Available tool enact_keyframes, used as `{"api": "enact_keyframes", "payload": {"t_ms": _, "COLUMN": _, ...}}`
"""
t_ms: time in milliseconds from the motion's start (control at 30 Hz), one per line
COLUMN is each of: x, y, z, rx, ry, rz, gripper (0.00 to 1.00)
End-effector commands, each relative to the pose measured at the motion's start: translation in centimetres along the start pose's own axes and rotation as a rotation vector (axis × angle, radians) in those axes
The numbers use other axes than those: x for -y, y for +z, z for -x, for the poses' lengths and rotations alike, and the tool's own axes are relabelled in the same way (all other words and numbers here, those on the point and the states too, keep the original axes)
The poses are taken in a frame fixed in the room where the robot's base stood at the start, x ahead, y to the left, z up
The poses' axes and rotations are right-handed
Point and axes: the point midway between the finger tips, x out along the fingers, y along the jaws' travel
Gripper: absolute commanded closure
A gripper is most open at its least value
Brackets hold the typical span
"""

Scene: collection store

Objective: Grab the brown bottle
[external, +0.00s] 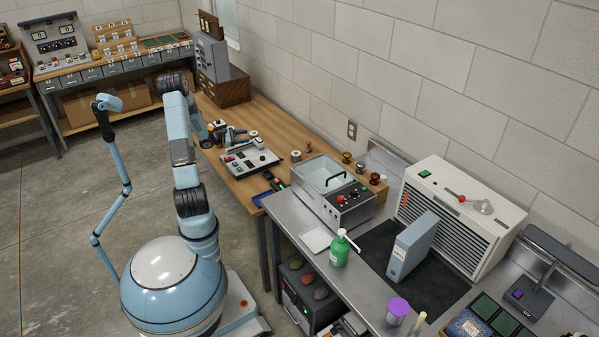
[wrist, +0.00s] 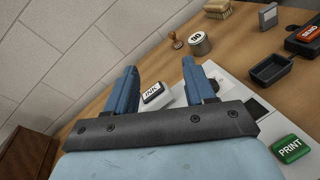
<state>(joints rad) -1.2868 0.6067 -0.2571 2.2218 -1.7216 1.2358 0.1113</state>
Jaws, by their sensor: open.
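I cannot make out a brown bottle in either view. My gripper (external: 217,131) is over the wooden bench in the external view, above the left end of a pale panel (external: 249,160). In the wrist view my gripper (wrist: 160,82) shows two blue fingers spread apart with nothing held. A white block marked INK (wrist: 155,96) shows beyond and between them.
The wooden bench (wrist: 120,99) also holds a round tin (wrist: 199,44), a wooden-handled stamp (wrist: 175,39), a black tray (wrist: 271,69) and a green PRINT button (wrist: 290,148). On the steel counter stand a green pump bottle (external: 340,251), a grey upright box (external: 411,247) and a purple-lidded jar (external: 397,309).

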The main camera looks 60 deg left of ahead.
Motion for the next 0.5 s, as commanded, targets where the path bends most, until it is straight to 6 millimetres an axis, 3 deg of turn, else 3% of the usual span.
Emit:
{"api": "enact_keyframes", "payload": {"t_ms": 33, "x": -1.2, "y": -2.3, "z": 1.4, "rx": -0.004, "ry": 0.073, "rz": 0.051, "gripper": 0.46}}
{"api": "enact_keyframes", "payload": {"t_ms": 200, "x": -4.7, "y": -9.0, "z": 6.3, "rx": -0.014, "ry": 0.319, "rz": 0.195, "gripper": 0.46}}
{"api": "enact_keyframes", "payload": {"t_ms": 500, "x": -7.3, "y": -19.0, "z": 15.2, "rx": -0.035, "ry": 0.685, "rz": 0.386, "gripper": 0.46}}
